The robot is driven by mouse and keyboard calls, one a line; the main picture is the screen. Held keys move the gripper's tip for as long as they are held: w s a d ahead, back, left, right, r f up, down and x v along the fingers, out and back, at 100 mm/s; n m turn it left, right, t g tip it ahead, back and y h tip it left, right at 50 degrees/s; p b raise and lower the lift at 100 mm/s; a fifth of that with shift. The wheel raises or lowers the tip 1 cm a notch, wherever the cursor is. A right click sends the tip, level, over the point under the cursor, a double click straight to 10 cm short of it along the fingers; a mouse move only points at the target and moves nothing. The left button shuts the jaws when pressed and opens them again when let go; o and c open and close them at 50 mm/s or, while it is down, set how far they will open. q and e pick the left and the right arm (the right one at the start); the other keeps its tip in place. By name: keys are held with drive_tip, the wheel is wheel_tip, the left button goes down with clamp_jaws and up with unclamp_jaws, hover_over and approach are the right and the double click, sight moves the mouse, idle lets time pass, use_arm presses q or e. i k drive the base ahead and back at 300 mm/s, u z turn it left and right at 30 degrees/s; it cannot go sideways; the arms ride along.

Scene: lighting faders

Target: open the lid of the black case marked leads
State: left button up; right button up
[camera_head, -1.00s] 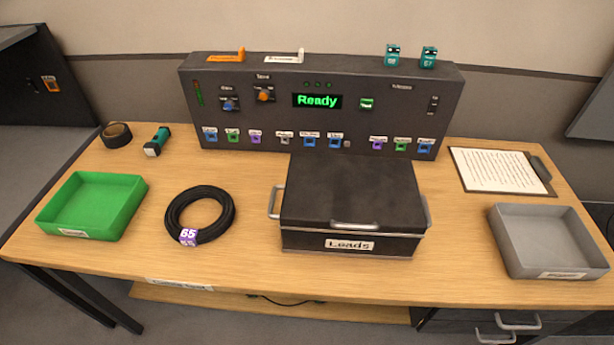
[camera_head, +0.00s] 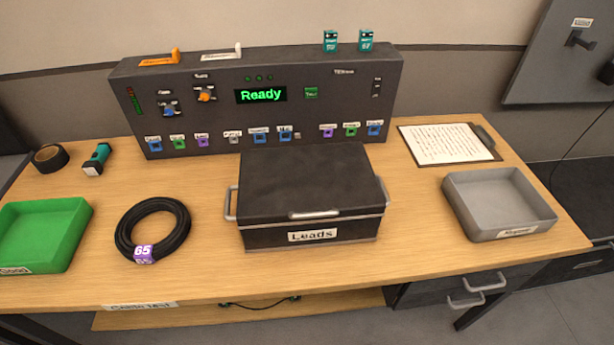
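The black case (camera_head: 270,235) marked Leads stands near the middle of the wooden table, in front of the console. Its lid (camera_head: 308,180) is down and looks shut. A grey handle bar (camera_head: 314,214) runs along the lid's front edge, above the Leads label (camera_head: 312,236). A side handle (camera_head: 231,203) shows on the case's left, and another on its right. Neither of my grippers is in view.
A dark console (camera_head: 250,110) reading Ready stands behind the case. A coiled black cable (camera_head: 125,225) and a green tray (camera_head: 45,235) are to the left. A grey tray (camera_head: 500,205) and a clipboard (camera_head: 448,144) are to the right. Bare table (camera_head: 215,275) lies in front.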

sight(324, 183)
drive_tip(key=k, duration=0.5)
drive_tip(key=u, duration=1.75)
drive_tip(key=i, duration=0.95)
drive_tip(key=z, duration=2.2)
